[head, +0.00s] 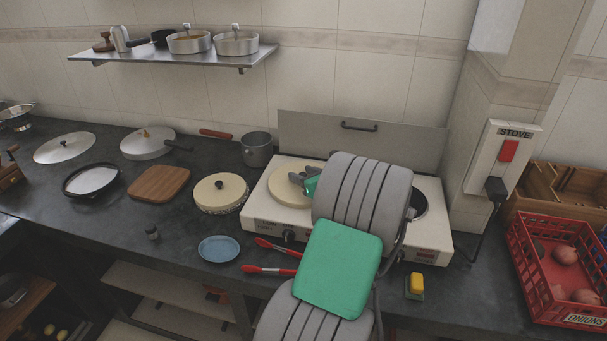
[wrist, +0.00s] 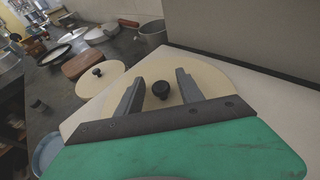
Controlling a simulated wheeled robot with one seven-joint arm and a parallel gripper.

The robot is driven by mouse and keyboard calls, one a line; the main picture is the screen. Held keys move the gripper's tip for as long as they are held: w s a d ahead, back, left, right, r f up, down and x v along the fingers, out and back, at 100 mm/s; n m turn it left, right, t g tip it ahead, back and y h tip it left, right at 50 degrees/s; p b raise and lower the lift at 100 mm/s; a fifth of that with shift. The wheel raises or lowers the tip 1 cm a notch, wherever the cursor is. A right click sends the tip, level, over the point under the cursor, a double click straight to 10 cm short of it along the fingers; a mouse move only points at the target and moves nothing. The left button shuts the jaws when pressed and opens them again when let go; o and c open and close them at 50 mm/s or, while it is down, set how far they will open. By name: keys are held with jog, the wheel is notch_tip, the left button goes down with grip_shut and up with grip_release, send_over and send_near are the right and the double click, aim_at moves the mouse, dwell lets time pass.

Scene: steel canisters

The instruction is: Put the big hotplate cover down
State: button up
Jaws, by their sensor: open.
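The big hotplate cover is a cream disc with a black knob. It lies flat on the left side of the white two-burner stove in the head view (head: 287,190) and fills the middle of the wrist view (wrist: 215,80). My gripper (wrist: 160,82) is open, with one finger on each side of the black knob and a gap to it. In the head view my gripper (head: 304,180) is over the cover, partly hidden by my arm. The right burner (head: 419,203) is dark and bare, mostly behind my arm.
A smaller cream lid with a black knob (head: 221,193) sits on the counter left of the stove. A grey pot (head: 257,149) stands behind it. A blue plate (head: 219,249), red-handled tongs (head: 270,270) and a yellow sponge (head: 416,284) lie along the front. The stove's raised back panel (head: 400,145) stands behind.

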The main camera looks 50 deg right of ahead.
jog(key=shift+r, duration=0.2)
jog(key=v, duration=1.2)
jog(key=shift+r, duration=0.4)
jog(key=w+a+f+n+y, duration=0.1)
jog(key=w+a+n, duration=0.2)
jog(key=w+a+n+g+y, duration=0.1)
jog(key=w+a+n, duration=0.2)
jog(key=a, duration=0.1)
jog(key=w+a+f+n+g+y, duration=0.1)
jog(key=w+a+n, duration=0.2)
jog(key=shift+w+a+f+y, duration=0.15)
jog(key=shift+a+f+y, duration=0.15)
jog(key=shift+a, duration=0.05)
jog(key=w+a+f+n+g+y, duration=0.2)
jog(key=w+a+n+g, duration=0.15)
jog(key=a+n, duration=0.8)
jog(key=s+a+f+n+g, duration=0.1)
jog(key=s+a+n+g, duration=0.1)
jog(key=s+a+n, duration=0.3)
jog(key=s+a+f+n+g+h, duration=0.1)
jog(key=s+a+n+g, duration=0.2)
jog(key=a+n, duration=1.1)
jog(key=s+a, duration=0.2)
jog(key=shift+a, duration=0.4)
jog(key=shift+s+r+n, duration=0.1)
jog(key=shift+n, duration=0.15)
